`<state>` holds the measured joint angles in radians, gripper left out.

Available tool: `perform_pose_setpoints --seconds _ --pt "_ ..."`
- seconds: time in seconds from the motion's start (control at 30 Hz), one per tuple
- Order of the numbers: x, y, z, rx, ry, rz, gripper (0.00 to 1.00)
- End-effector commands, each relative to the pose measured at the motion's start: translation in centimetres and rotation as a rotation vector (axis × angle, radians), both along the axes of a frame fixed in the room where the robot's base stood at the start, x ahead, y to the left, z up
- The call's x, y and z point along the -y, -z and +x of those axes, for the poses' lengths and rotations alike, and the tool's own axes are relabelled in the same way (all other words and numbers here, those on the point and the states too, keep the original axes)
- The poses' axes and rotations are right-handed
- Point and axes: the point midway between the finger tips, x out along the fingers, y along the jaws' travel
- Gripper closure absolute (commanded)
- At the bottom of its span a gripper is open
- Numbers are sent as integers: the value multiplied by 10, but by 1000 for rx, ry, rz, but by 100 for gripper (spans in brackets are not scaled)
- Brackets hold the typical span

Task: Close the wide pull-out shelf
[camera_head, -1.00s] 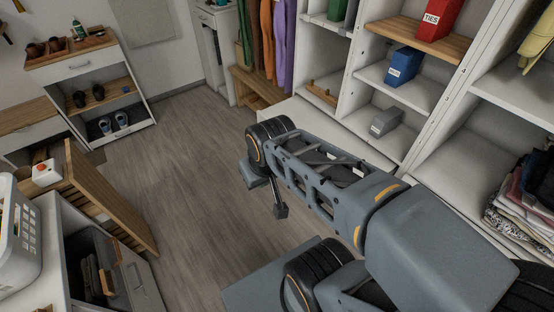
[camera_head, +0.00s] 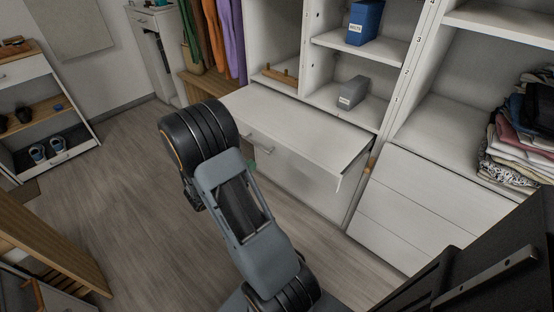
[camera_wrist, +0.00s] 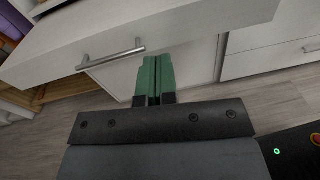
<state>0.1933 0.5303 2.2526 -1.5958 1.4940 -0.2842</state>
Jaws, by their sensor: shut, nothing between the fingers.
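The wide pull-out shelf (camera_head: 300,130) is white and stands out from the shelving in the head view. Its front carries a metal bar handle (camera_head: 258,144). In the wrist view the shelf's white front (camera_wrist: 190,25) spans the top, with the handle (camera_wrist: 110,54) left of centre. My gripper (camera_wrist: 153,60) has its green fingers together and empty. The fingertips are at the lower edge of the shelf front, right of the handle; I cannot tell whether they touch. In the head view my arm hides most of the gripper.
White closed drawers (camera_head: 405,205) stand right of the pull-out shelf. Folded clothes (camera_head: 520,140) lie in the right cubby, and blue (camera_head: 365,22) and grey (camera_head: 352,92) boxes sit above the shelf. A wooden panel (camera_head: 45,240) is at lower left. The wooden floor (camera_head: 125,165) is clear at left.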

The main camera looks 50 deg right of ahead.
Motion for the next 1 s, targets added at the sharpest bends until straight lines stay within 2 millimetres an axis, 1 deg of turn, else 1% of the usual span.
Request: perform_pose_setpoints --seconds 0.03,0.2,0.27,0.37,0.5,0.7,0.8,1.0 --pt "3 14 4 -34 -24 -19 100" --pt "16 24 11 -79 -68 -54 100" --pt "24 24 11 -83 -71 -57 100" --pt "41 24 9 -83 -70 -56 100" --pt "69 24 7 -81 -69 -56 100" --pt "104 24 4 -82 -69 -56 100" --pt "119 24 3 -80 -70 -55 100" --pt "138 23 2 -81 -73 -55 100"
